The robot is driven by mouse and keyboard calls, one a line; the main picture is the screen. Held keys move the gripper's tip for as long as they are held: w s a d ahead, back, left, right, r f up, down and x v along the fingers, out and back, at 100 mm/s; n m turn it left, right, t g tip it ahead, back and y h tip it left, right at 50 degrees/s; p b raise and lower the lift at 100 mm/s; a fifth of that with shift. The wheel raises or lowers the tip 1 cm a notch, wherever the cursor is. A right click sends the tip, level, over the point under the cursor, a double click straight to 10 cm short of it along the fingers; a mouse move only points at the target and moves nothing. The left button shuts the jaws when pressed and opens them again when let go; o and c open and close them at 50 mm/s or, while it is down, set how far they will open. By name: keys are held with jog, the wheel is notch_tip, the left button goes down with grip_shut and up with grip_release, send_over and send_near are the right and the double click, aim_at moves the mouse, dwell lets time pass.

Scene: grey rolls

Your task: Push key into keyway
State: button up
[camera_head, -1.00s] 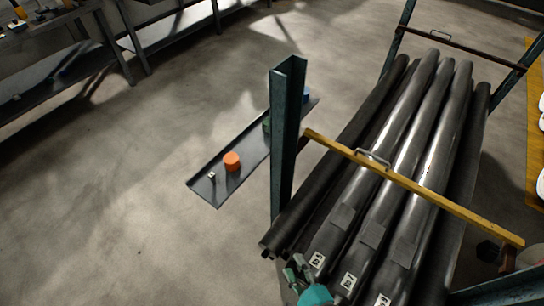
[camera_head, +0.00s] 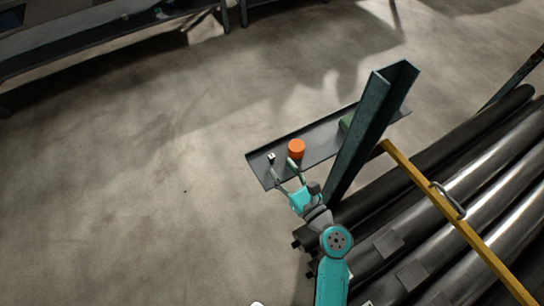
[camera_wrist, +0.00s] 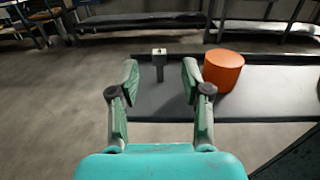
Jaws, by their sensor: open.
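A small grey metal piece with a pale top (camera_head: 271,157) stands on the near left end of a dark narrow shelf (camera_head: 262,172). It looks like the key, but I cannot be sure. In the wrist view the piece (camera_wrist: 159,64) stands upright beyond my fingertips, lined up between them. My gripper (camera_head: 283,172) is open and empty at the shelf's near edge. Its two green-grey fingers also show in the wrist view (camera_wrist: 160,74), spread apart, with a gap to the piece. I cannot make out a keyway in any view.
An orange cylinder (camera_head: 296,149) stands right of the small piece, close to my right finger in the picture. A green object (camera_head: 347,122) is partly behind a teal steel post (camera_head: 372,125). Dark rolls (camera_head: 450,200) and a yellow bar (camera_head: 450,210) lie right. Open floor is left.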

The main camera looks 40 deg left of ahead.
aim_at(273, 158)
jog(key=shift+x, duration=3)
jog(key=shift+s, duration=0.1)
grip_shut()
